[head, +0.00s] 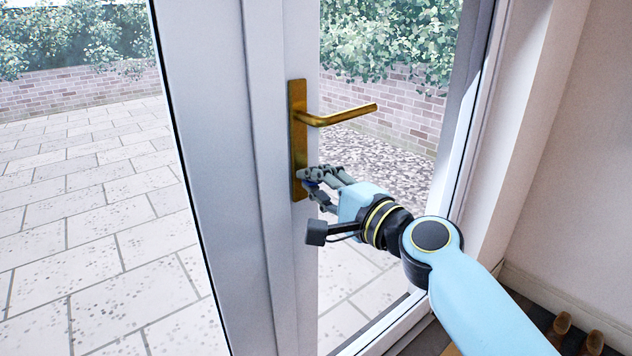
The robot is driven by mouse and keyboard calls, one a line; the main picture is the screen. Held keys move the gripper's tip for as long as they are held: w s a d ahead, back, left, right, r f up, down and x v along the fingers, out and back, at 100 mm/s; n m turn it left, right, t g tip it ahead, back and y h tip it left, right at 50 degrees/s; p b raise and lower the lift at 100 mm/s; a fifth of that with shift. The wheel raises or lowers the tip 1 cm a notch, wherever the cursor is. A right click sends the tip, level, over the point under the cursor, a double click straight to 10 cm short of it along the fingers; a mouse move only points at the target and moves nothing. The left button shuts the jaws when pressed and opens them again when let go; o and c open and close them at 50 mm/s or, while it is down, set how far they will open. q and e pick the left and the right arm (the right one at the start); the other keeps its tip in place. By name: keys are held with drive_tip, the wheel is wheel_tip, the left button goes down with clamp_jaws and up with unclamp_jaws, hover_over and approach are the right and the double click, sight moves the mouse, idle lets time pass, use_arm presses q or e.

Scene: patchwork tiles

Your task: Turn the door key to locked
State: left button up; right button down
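A white-framed glass door (277,280) fills the middle of the head view. It carries a brass plate (298,145) with a brass lever handle (345,115) that points right. My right gripper (308,183) is at the lower end of the plate, below the lever. Its grey fingertips are at the plate's right edge, where the lock would be. The key cannot be made out; the fingers cover that spot, with a small dark blue bit between them. Whether the fingers are closed on anything cannot be told. My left gripper is out of view.
A plain wall (575,150) rises on the right, close to my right arm. Brown wooden pegs or feet (561,325) show at the lower right corner. Beyond the glass lie a paved patio (95,235), a brick wall (80,93) and hedges.

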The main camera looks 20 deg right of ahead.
drive_tip(key=shift+f+n+b, duration=0.1)
drive_tip(key=shift+n+b, duration=0.5)
drive_tip(key=shift+n, duration=0.2)
drive_tip(key=c, duration=1.5)
unclamp_jaws()
drive_tip(key=v, duration=1.2)
